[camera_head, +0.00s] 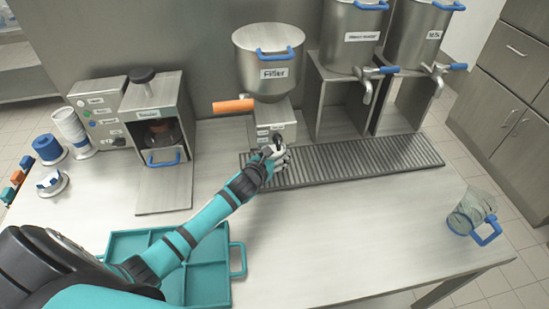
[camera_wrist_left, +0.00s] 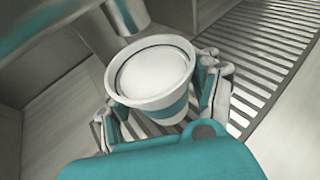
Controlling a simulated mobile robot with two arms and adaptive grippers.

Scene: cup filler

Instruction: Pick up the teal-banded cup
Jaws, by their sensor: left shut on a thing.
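The teal-banded cup (camera_wrist_left: 150,72) is white with a teal band below its rim. In the left wrist view it sits between the fingers of my left gripper (camera_wrist_left: 163,104), which is shut on it. Its mouth faces the camera and its inside looks pale; whether it holds anything I cannot tell. In the head view my left gripper (camera_head: 276,157) is at the front of the filler (camera_head: 275,65), over the near left end of the slotted drain grate (camera_head: 370,157). The cup is mostly hidden there by the hand. My right gripper is not in view.
Two metal tanks with taps stand right of the filler. A machine with a blue handle (camera_head: 163,158) and stacked cups (camera_head: 68,124) are at left. A teal divided tray (camera_head: 205,285) lies below my arm. A clear pitcher (camera_head: 470,212) stands at right. The middle right tabletop is clear.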

